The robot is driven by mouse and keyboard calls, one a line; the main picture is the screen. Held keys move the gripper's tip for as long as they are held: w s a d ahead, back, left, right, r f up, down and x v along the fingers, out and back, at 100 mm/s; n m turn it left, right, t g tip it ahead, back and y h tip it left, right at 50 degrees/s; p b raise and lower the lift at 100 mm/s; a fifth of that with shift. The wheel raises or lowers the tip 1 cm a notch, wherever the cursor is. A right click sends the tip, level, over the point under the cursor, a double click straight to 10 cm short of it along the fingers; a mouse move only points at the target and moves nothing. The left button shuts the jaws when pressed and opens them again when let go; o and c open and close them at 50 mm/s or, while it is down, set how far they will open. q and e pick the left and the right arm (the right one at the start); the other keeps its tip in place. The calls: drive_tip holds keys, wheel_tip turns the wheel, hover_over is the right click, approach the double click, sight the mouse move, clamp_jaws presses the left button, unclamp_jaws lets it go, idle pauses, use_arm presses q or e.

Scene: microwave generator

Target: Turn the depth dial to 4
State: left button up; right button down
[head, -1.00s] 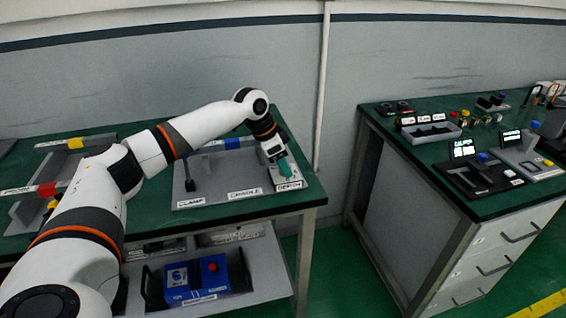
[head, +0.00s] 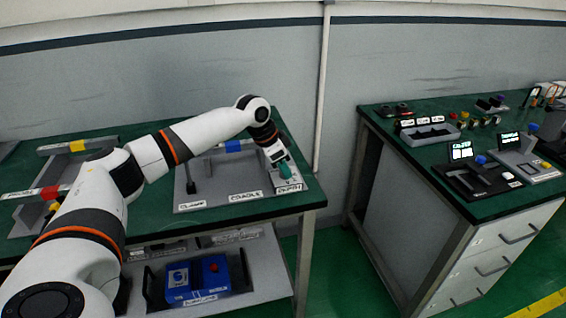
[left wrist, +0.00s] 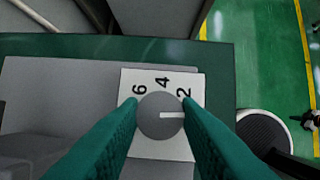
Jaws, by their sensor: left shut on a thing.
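The depth dial (left wrist: 160,116) is a round grey knob on a white plate in the left wrist view. The plate carries the numbers 6, 4 and 2, seen sideways. The dial's white pointer line points to picture right, just below the 2 and away from the 4. My left gripper (left wrist: 158,108) is shut on the dial, with one teal finger on each side. In the head view my left gripper (head: 283,166) is over the plate marked DEPTH (head: 290,188) and hides the dial. My right gripper is not in view.
The grey cradle fixture (head: 235,180) with its clamp post lies left of the dial. A blue box (head: 198,278) sits on the shelf below. The right bench (head: 470,205) holds lit displays and small parts. Green floor lies between the benches.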

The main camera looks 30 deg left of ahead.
use_arm(q)
drive_tip(key=n+y+p, duration=0.1)
drive_tip(key=n+p, duration=0.3)
drive_tip(key=p, duration=0.2)
drive_tip(key=n+y+p, duration=0.2)
drive_tip(key=n+p, duration=0.2)
drive_tip(key=p, duration=0.2)
drive_tip(key=d+n+y+p, duration=0.1)
drive_tip(key=n+p, duration=0.3)
drive_tip(key=p, duration=0.2)
drive_tip(key=shift+r, duration=0.25)
drive_tip(key=shift+f+n+y+p, duration=0.1)
drive_tip(key=shift+n+y+p, duration=0.5)
drive_tip(key=shift+n+p, duration=0.45)
drive_tip(key=shift+w+f+n+g+y+p, duration=0.1)
drive_tip(key=shift+n+g+y+p, duration=0.3)
drive_tip(key=shift+n, duration=0.95)
drive_tip(key=shift+a, duration=0.1)
drive_tip(key=o, duration=1)
drive_tip(key=b+v, duration=0.1)
drive_tip(key=v, duration=1.1)
drive_tip(key=shift+f, duration=0.1)
